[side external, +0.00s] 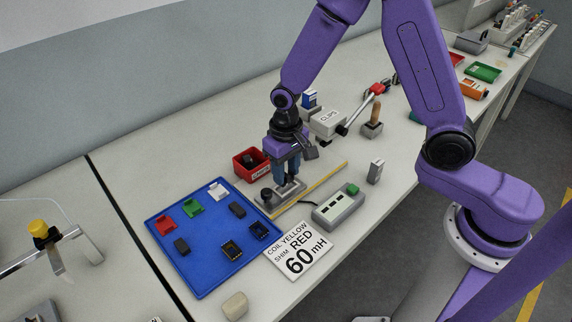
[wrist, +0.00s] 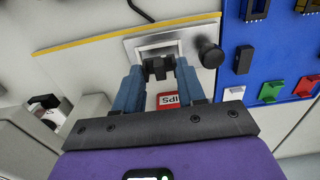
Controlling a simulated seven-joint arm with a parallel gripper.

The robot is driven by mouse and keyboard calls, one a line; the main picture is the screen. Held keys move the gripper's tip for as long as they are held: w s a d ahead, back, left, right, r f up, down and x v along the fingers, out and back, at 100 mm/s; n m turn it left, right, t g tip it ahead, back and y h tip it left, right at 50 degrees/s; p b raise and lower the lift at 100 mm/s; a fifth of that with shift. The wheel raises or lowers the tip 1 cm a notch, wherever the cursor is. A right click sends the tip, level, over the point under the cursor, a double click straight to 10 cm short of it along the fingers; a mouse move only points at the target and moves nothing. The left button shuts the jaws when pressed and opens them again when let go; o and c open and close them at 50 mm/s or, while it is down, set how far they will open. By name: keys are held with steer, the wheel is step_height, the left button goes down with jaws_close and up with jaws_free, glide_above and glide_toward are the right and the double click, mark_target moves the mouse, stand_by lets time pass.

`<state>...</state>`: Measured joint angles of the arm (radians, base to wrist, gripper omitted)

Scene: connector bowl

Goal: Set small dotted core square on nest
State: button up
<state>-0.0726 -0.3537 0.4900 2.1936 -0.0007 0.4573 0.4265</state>
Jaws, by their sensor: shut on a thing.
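My gripper (wrist: 158,66) is shut on a small dark core (wrist: 157,70), which shows between the blue fingertips in the wrist view. Its dots cannot be made out. The nest (wrist: 138,45), a grey metal frame with a pale inside, lies just beyond the fingertips, with a black knob (wrist: 210,54) at its side. In the side external view my gripper (side external: 288,178) points down over the nest (side external: 292,195), and the fingers hide the core. I cannot tell whether the core touches the nest.
A blue tray (side external: 205,268) beside the nest holds several dark, green, red and white parts. A red bin (side external: 250,163) stands behind. A yellow strip (side external: 325,182) runs alongside.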

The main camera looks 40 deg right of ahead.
steer(key=shift+f, duration=0.95)
steer(key=shift+f, duration=0.1)
steer(key=o, duration=1.1)
steer(key=shift+o, duration=0.2)
